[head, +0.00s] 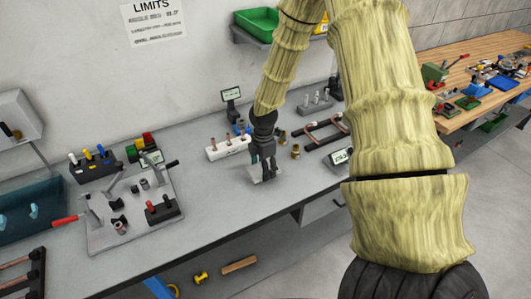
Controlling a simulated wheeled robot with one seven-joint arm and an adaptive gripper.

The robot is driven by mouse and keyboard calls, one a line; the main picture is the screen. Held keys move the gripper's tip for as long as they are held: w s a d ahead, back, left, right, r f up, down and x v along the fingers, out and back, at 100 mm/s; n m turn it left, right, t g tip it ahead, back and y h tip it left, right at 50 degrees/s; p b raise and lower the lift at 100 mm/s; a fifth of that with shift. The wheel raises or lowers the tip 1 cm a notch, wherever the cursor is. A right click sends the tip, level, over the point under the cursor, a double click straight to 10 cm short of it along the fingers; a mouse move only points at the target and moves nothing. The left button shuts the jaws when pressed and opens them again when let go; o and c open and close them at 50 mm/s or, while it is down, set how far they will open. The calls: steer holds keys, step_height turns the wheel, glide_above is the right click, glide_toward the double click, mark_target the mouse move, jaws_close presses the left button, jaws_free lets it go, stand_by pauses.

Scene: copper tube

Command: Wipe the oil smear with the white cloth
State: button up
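My gripper (266,177) points down at the grey bench top, near its front edge and the middle of the view. A small, pale, flat piece, which looks like the white cloth (256,180), shows around the fingertips and is partly hidden by them. The fingers look close together, but they are too small and dark to tell whether they are shut on it. I cannot make out the oil smear; the gripper and cloth may cover it.
A white block with copper pieces (228,148) stands just behind my gripper. Brass fittings (295,152), a copper-tube frame (322,132) and a small display (342,157) lie to the right. A grey fixture plate (135,215) is at left. The bench between plate and gripper is clear.

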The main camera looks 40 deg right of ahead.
steer(key=shift+s+r+p, duration=0.1)
steer(key=shift+r+p, duration=1.75)
steer(key=shift+r, duration=0.8)
